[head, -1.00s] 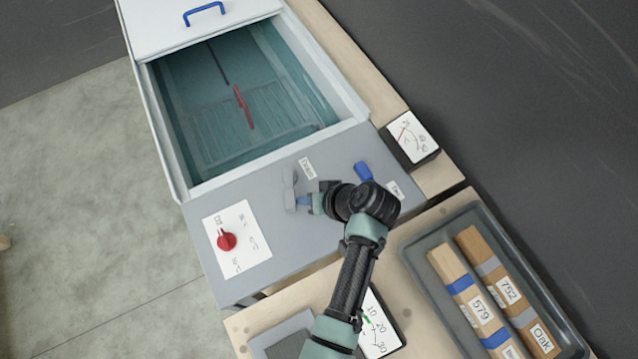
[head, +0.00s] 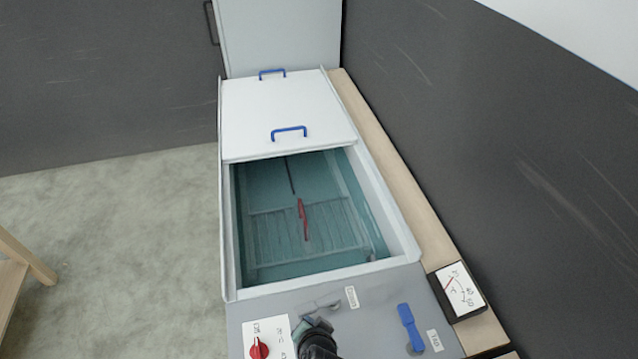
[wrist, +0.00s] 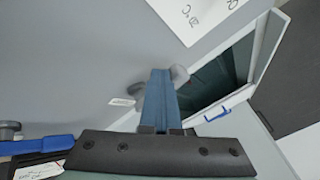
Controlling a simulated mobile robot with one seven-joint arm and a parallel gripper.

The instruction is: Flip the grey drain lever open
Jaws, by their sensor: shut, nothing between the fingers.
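The grey drain lever (head: 322,304) is on the grey panel at the near end of the tank, beside a small drain label (head: 351,297). In the head view it lies roughly along the tank's near edge. My gripper (head: 308,326) is just in front of it, mostly cut off by the bottom edge. In the wrist view my gripper (wrist: 160,74) is shut and empty, with its blue fingers across the grey lever (wrist: 180,75). They hide its middle, and I cannot tell whether they touch it.
A blue lever (head: 408,325) stands to the right. A red knob (head: 259,348) on a white plate is at left. A gauge (head: 459,291) sits on the right ledge. The tank (head: 228,245) is partly covered by a white lid (head: 285,110) with blue handles.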

